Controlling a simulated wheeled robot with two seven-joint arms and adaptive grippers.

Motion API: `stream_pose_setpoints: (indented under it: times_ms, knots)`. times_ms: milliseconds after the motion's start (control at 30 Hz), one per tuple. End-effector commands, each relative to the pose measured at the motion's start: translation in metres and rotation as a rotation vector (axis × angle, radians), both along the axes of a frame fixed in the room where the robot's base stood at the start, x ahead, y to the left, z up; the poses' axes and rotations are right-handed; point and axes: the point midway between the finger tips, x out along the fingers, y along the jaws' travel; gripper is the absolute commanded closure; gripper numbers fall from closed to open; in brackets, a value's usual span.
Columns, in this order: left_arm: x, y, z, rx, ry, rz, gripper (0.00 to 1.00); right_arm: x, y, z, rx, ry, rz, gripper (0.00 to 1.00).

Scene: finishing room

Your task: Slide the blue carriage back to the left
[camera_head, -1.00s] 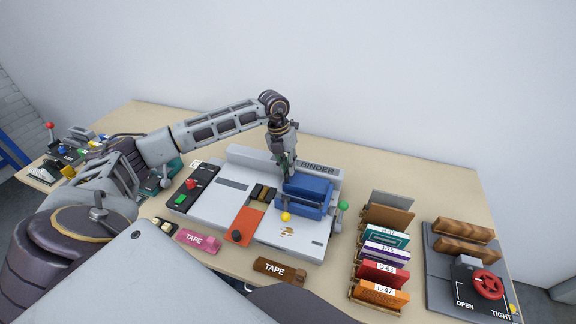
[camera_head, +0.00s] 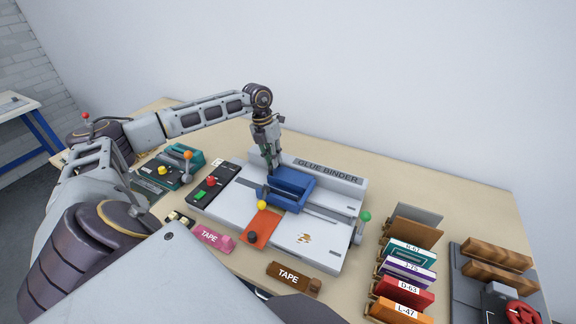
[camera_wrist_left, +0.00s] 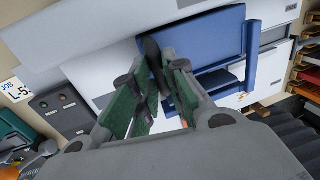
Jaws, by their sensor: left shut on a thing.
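The blue carriage (camera_head: 290,190) sits on the track of the grey glue binder (camera_head: 228,207), left of the middle, over the upper end of the orange-red plate. My left gripper (camera_head: 271,170) is at the carriage's left end, fingers pointing down. A yellow ball knob (camera_head: 262,204) is at the carriage's front left. My right gripper is in neither view.
The control strip (camera_head: 214,186) with red and green buttons is left of the binder. A green-knobbed lever (camera_head: 365,216) stands at its right end. A book rack (camera_head: 405,265) stands at right.

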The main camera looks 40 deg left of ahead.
Motion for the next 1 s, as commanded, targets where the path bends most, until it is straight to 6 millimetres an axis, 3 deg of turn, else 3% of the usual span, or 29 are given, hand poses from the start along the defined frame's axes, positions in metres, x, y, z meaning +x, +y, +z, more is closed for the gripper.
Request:
stream_pose_setpoints:
  times_ms: [300,500,700,1000]
  knots:
    - [-0.017,0.073,-0.001,0.004,-0.001,0.004,1.00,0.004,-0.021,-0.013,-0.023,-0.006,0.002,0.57]
    - [-0.026,0.110,0.000,0.003,-0.003,0.002,1.00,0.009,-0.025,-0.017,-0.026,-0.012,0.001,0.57]
    - [-0.030,0.130,0.001,0.001,-0.003,-0.002,1.00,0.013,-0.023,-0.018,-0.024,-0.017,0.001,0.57]
    - [-0.032,0.137,0.001,0.004,-0.004,-0.002,1.00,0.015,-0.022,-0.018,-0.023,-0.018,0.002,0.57]
